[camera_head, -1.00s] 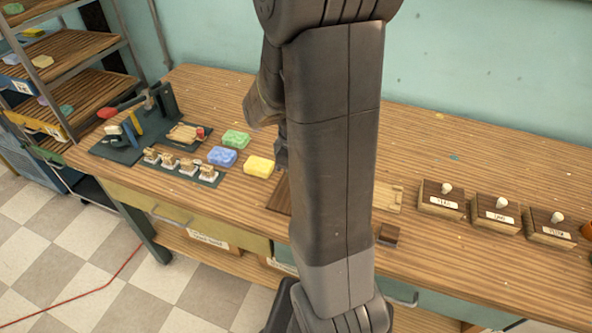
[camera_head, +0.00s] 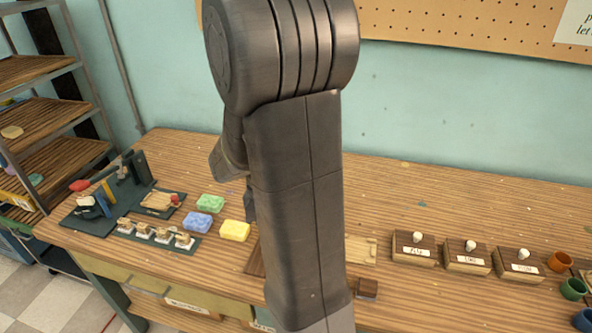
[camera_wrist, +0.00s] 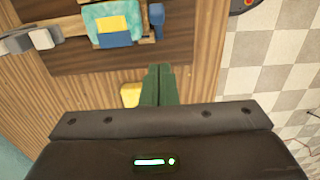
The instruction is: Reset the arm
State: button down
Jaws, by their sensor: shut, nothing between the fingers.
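My arm (camera_head: 297,190) stands tall in the middle of the head view and hides part of the workbench (camera_head: 430,308). My gripper (camera_wrist: 159,70) shows in the wrist view as two dark green fingers pressed together, with nothing between them. The fingers are over the bench, near the edge of a dark wooden board (camera_wrist: 205,50). A teal soap block (camera_wrist: 113,12) with a blue and yellow front is on that board. A yellow block (camera_wrist: 131,94) is partly hidden beside the fingers. In the head view the fingertips are mostly hidden behind my arm.
Green (camera_head: 210,203), blue (camera_head: 198,222) and yellow (camera_head: 235,230) soaps lie left of my arm, near a row of stamps (camera_head: 160,235). Labelled wooden boxes (camera_head: 467,256) and coloured cups (camera_head: 573,288) stand at right. A shelf rack (camera_head: 45,120) stands at left. The wall is behind.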

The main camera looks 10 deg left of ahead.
jog(key=shift+d+f+b, duration=0.2)
jog(key=shift+f+b, duration=1.2)
jog(key=shift+f, duration=0.4)
jog(key=shift+d+f+b, duration=0.2)
jog(key=shift+f+b, duration=1.2)
jog(key=shift+f, duration=0.35)
jog(key=shift+a+r, duration=0.15)
jog(key=shift+a, duration=0.05)
jog(key=shift+d+r+p, duration=0.1)
jog(key=shift+r+p, duration=0.5)
jog(key=shift+p, duration=0.05)
notch_tip(320, 180, up, 6)
jog(key=p, duration=0.5)
notch_tip(320, 180, down, 8)
jog(key=b, duration=0.6)
jog(key=shift+d+b, duration=0.1)
jog(key=shift+b, duration=0.25)
jog(key=a, duration=0.5)
jog(key=shift+w, duration=0.15)
jog(key=shift+a+f, duration=0.25)
jog(key=shift+a, duration=0.05)
